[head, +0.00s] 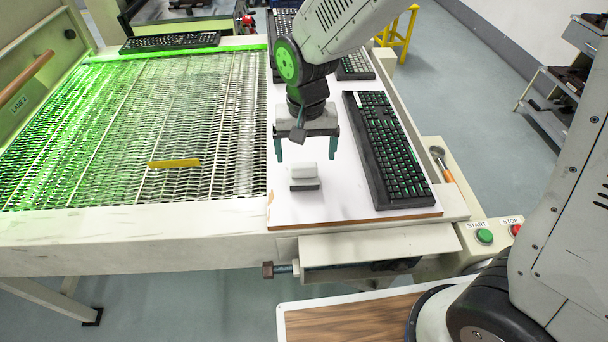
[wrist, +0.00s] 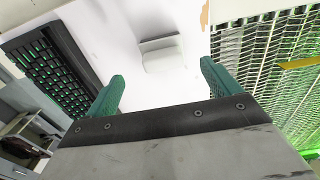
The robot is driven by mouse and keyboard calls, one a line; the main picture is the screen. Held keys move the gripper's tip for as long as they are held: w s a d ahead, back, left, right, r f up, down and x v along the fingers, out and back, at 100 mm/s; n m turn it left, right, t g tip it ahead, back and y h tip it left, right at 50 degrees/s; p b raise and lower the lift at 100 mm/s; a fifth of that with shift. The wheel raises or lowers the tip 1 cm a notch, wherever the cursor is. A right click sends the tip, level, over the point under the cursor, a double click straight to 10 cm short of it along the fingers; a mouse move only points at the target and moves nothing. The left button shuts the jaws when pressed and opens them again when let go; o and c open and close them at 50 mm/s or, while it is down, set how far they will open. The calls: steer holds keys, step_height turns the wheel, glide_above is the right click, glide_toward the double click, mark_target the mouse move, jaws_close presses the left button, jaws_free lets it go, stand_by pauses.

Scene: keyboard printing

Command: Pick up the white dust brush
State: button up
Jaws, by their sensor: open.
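The white dust brush (head: 304,171), a small white block with a dark grey lower part, sits on the white board (head: 340,203) near its front edge. In the wrist view the brush (wrist: 160,53) lies ahead of the fingertips, between their lines. My gripper (head: 307,150) is above the brush and a little behind it in the head view, pointing down. Its two green fingers are spread wide with nothing between them. They also show in the wrist view (wrist: 162,76). The brush appears apart from both fingers.
A black keyboard (head: 391,155) lies right of the brush on the board. A mesh conveyor (head: 120,130) with a yellow strip (head: 174,163) is to the left. Another keyboard (head: 170,42) lies at the far end. A wooden-handled brush (head: 442,164) and green button (head: 485,236) are at the right.

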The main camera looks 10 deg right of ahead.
mark_target(304, 174)
steer(key=f, duration=0.8)
steer(key=shift+w+a, duration=0.15)
steer(key=shift+a, duration=0.05)
steer(key=c, duration=1.2)
